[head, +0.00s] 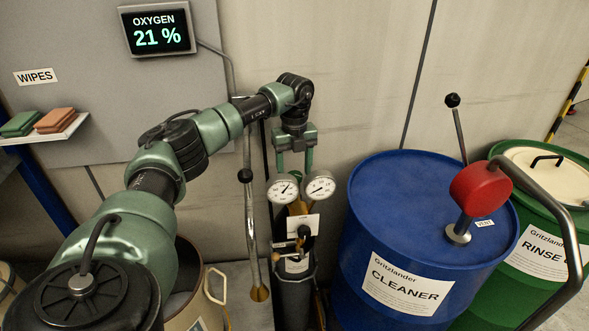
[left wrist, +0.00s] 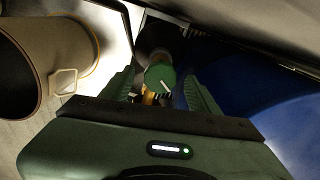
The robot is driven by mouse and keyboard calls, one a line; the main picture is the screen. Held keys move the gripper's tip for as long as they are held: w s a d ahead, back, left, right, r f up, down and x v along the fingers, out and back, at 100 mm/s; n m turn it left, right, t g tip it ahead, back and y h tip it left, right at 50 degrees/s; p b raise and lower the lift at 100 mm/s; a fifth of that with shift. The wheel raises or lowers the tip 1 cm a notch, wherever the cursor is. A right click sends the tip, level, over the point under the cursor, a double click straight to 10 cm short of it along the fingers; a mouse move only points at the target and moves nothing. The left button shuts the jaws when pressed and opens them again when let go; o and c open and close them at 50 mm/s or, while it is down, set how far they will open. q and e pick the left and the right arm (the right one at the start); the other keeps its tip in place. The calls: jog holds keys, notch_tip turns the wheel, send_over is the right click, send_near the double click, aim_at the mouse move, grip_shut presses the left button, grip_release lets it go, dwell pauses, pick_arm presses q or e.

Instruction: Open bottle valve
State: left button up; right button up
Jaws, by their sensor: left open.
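The gas bottle (head: 293,295) is a dark upright cylinder in the lower middle of the head view, with two round white gauges (head: 283,188) (head: 319,187) above it. My left gripper (head: 295,171) points down just above and behind the gauges, fingers apart. In the left wrist view, a round green valve knob (left wrist: 160,78) with a pale mark shows between the fingers of my left gripper (left wrist: 159,74), with gaps on both sides. Brass-coloured parts show below the knob. In the head view the knob is not clearly visible. My right gripper is not in view.
A blue CLEANER drum (head: 420,215) with a red-headed pump (head: 481,188) stands right of the bottle, and a green RINSE drum (head: 560,235) farther right. A beige container (head: 212,290) stands left. A metal lance (head: 249,220) hangs left of the gauges; the wall is close behind.

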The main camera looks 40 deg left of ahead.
pick_arm(q)
jog(key=shift+f, duration=0.4)
grip_shut()
jog(key=shift+m, duration=0.3)
jog(key=shift+r+m+p, duration=0.1)
jog(key=shift+m+p, duration=0.5)
jog(key=shift+m, duration=0.2)
jog(key=m, duration=0.2)
jog(key=shift+m+p, duration=0.4)
jog(key=m, duration=0.5)
jog(key=shift+m+p, duration=0.3)
jog(key=shift+p, duration=0.1)
jog(key=shift+m, duration=0.3)
